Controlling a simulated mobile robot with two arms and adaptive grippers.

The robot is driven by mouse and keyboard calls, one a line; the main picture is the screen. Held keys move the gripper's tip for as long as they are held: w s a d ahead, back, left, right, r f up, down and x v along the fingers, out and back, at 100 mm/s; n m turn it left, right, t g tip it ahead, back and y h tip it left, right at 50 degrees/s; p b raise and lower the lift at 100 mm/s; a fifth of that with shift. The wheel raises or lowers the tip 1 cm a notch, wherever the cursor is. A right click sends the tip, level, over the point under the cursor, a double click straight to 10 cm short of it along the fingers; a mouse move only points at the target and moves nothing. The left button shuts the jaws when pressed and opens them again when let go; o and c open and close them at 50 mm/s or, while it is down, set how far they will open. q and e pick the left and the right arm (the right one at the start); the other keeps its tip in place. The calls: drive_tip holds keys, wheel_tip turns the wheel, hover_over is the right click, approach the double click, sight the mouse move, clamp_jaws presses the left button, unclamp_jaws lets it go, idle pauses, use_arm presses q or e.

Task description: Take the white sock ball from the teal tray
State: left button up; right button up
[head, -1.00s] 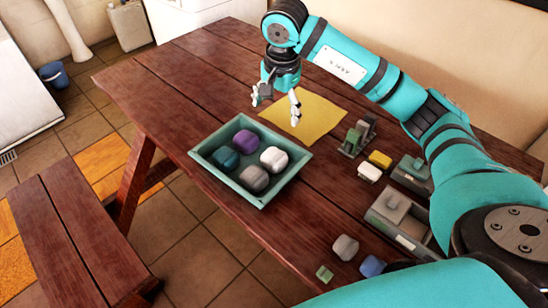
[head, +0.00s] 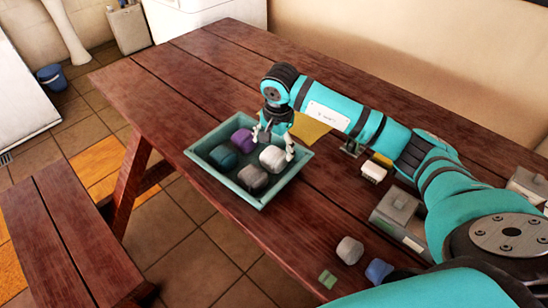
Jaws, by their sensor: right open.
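The teal tray (head: 243,192) lies on the wooden table and holds several sock balls. The white sock ball (head: 273,159) is at the tray's right side. A purple one (head: 242,141), a dark teal one (head: 223,157) and a grey one (head: 253,179) lie beside it. My right gripper (head: 273,146) is open, with its fingers pointing down over the white sock ball's side of the tray. One fingertip is close to the white ball's right side; I cannot tell if it touches. My left gripper is not in view.
A yellow cloth (head: 309,128) lies behind my right arm, partly hidden. A grey box (head: 398,212), a white and yellow block (head: 374,171), a light grey ball (head: 349,250), a blue item (head: 378,271) and a green block (head: 327,279) lie to the right. The table's left part is clear.

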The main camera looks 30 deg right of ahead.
sight(275, 154)
drive_tip(key=shift+w+d+f+p, duration=0.1)
drive_tip(key=shift+w+f+p, duration=0.1)
drive_tip(key=shift+f, duration=0.95)
drive_tip(key=shift+w+a+f+p, duration=0.1)
drive_tip(key=shift+f+p, duration=0.05)
drive_tip(key=shift+f, duration=1)
drive_tip(key=shift+w+d+f+p, duration=0.1)
drive_tip(key=shift+f+p, duration=0.1)
drive_tip(key=shift+f, duration=0.95)
drive_tip(key=shift+r, duration=0.1)
drive_tip(key=c, duration=0.9)
